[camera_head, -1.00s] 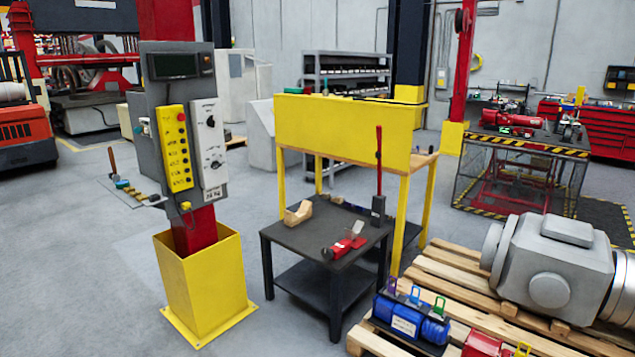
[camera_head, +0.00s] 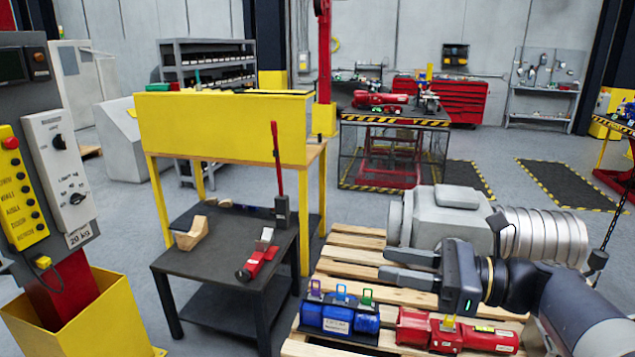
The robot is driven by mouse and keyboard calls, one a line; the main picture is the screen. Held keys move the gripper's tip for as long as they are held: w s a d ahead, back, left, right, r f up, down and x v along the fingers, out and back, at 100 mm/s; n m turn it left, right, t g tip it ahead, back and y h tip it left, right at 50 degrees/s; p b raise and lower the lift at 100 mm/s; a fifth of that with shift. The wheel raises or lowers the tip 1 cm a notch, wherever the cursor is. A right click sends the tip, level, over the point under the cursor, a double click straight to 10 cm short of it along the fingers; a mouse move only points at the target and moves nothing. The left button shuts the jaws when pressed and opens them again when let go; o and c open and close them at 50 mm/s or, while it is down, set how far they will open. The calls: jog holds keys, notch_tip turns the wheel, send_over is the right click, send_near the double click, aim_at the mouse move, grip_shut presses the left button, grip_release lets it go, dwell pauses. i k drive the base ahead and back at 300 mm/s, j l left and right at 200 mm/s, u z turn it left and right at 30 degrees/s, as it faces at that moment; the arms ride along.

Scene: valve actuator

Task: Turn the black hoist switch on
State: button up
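A white switch box (camera_head: 60,175) is on the grey control post at the far left. It carries an upper black rotary knob (camera_head: 57,141) and a lower black rotary knob (camera_head: 77,198) with small markings around it. The lettering is too small to tell which knob is the hoist switch. A yellow push-button pendant (camera_head: 20,195) hangs to its left. My gripper (camera_head: 384,263) is at the right, over the pallet, pointing left. Its two fingers are apart with nothing visible between them. It is far from the switch box.
A black table (camera_head: 200,262) with a wooden block and a red tool stands between the post and my gripper. A yellow-topped bench (camera_head: 225,125) is behind it. The pallet (camera_head: 345,262) carries a grey actuator and blue and red units. The post's yellow base (camera_head: 100,315) is at lower left.

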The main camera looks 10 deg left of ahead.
aim_at(58, 142)
jog(key=i+j, duration=0.1)
jog(key=j, duration=0.4)
jog(key=i+j, duration=0.1)
jog(key=j, duration=0.4)
jog(key=i+j, duration=0.1)
jog(key=j, duration=0.4)
jog(key=i+j, duration=0.1)
jog(key=j, duration=0.85)
jog(key=i+j, duration=0.15)
jog(key=j, duration=0.25)
jog(key=i+j, duration=0.1)
jog(key=j, duration=0.25)
jog(key=i+j, duration=0.15)
jog(key=j, duration=0.25)
jog(key=i+j, duration=0.15)
jog(key=j, duration=0.2)
jog(key=i+j+u, duration=0.1)
jog(key=j, duration=0.3)
jog(key=i+j, duration=0.15)
jog(key=j, duration=0.2)
jog(key=i+j, duration=0.15)
jog(key=j, duration=0.2)
